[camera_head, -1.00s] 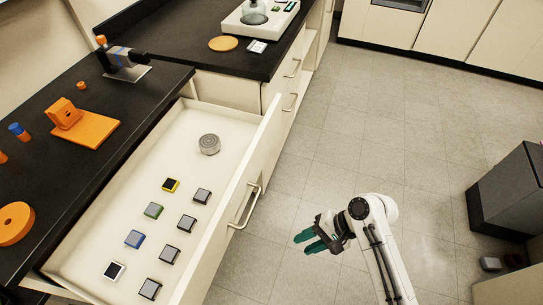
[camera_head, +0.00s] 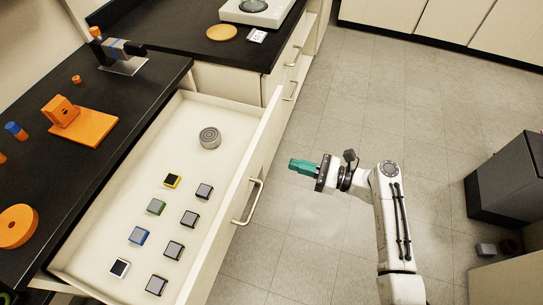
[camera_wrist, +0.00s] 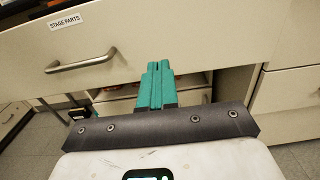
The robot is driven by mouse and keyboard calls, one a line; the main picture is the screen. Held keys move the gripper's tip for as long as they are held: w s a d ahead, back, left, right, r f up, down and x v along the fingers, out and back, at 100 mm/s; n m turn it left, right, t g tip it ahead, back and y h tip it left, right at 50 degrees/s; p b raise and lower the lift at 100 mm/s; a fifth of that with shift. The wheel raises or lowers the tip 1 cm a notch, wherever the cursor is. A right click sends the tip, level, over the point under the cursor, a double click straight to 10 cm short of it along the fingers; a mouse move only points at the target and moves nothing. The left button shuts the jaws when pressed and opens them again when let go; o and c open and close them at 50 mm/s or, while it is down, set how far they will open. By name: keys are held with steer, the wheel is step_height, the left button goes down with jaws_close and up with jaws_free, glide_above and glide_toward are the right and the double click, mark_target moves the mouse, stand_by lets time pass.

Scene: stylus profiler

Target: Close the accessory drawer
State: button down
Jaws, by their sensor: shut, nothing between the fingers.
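The accessory drawer (camera_head: 226,213) is pulled far out from under the black bench. It holds several small square pieces and a round grey disc (camera_head: 210,138). Its metal bar handle (camera_head: 249,203) is on the front panel. In the wrist view the drawer front (camera_wrist: 200,35) carries a "STAGE PARTS" label (camera_wrist: 65,22), and the handle (camera_wrist: 81,62) lies left of my fingers. My gripper (camera_head: 292,164), with green fingers, is shut and empty. It is to the right of the drawer front in the head view, pointing toward it.
The black bench top (camera_head: 100,165) holds orange parts (camera_head: 83,124) and a small clamp-like device (camera_head: 120,55). A second bench with a white instrument (camera_head: 260,12) stands beyond. A dark grey box (camera_head: 510,180) stands at the right. The floor between is clear.

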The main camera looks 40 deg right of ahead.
mark_target(261, 156)
steer(key=x, duration=0.8)
steer(key=shift+a, duration=0.1)
steer(key=shift+w+a, duration=0.3)
steer(key=shift+w, duration=0.15)
steer(key=b+x, duration=0.8)
steer(key=x, duration=2.1)
steer(key=shift+w+a+f, duration=0.15)
steer(key=shift+w+a+b, duration=0.1)
steer(key=shift+w+b, duration=0.05)
steer(key=shift+b, duration=0.15)
steer(key=shift+w+r, duration=0.1)
steer(key=shift+r, duration=0.2)
steer(key=shift+r, duration=0.1)
